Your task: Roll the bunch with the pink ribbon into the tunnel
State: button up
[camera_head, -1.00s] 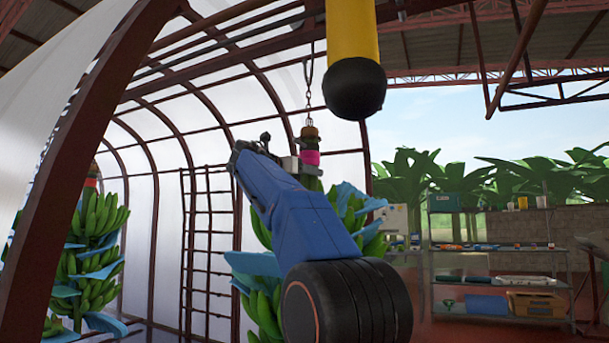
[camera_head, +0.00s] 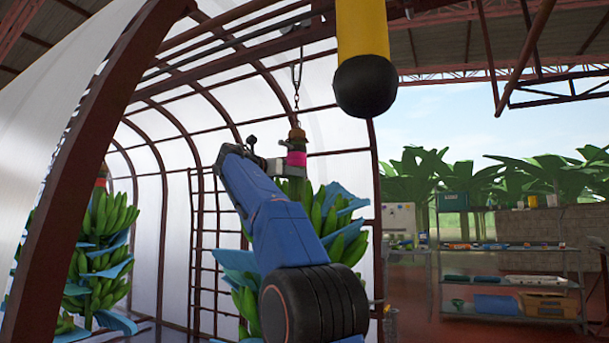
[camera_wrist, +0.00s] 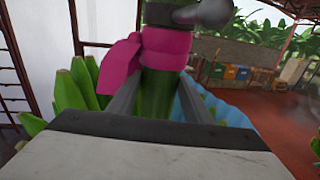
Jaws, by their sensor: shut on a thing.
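The bunch with the pink ribbon (camera_head: 325,213) is a green banana bunch with blue sheets between its hands. It hangs by a chain (camera_head: 297,85) from the overhead rail. The pink ribbon (camera_head: 296,159) is wrapped around its stem, near the top; it also shows in the wrist view (camera_wrist: 148,65). My gripper (camera_head: 292,168) is shut on the stem at the ribbon, with a finger on either side in the wrist view. My blue arm hides part of the bunch. The tunnel (camera_head: 165,190) is an arched frame with white sheeting, behind and left of the bunch.
Another banana bunch (camera_head: 105,250) with a red band hangs at the left, by the tunnel. A yellow post with a black end (camera_head: 364,85) hangs in front at the top. A metal shelf (camera_head: 510,280) stands at the right. A ladder-like rack (camera_head: 208,250) stands behind the bunch.

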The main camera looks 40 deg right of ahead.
jog(key=shift+w+a, duration=0.25)
jog(key=shift+w, duration=0.25)
jog(key=shift+w+a, duration=0.2)
jog(key=shift+w, duration=0.3)
jog(key=o, duration=1.5)
jog(key=s+a, duration=0.1)
jog(key=a, duration=0.4)
jog(key=s+a, duration=0.1)
jog(key=a, duration=0.5)
jog(key=s+a, duration=0.1)
jog(key=a, duration=0.5)
jog(key=shift+s, duration=0.25)
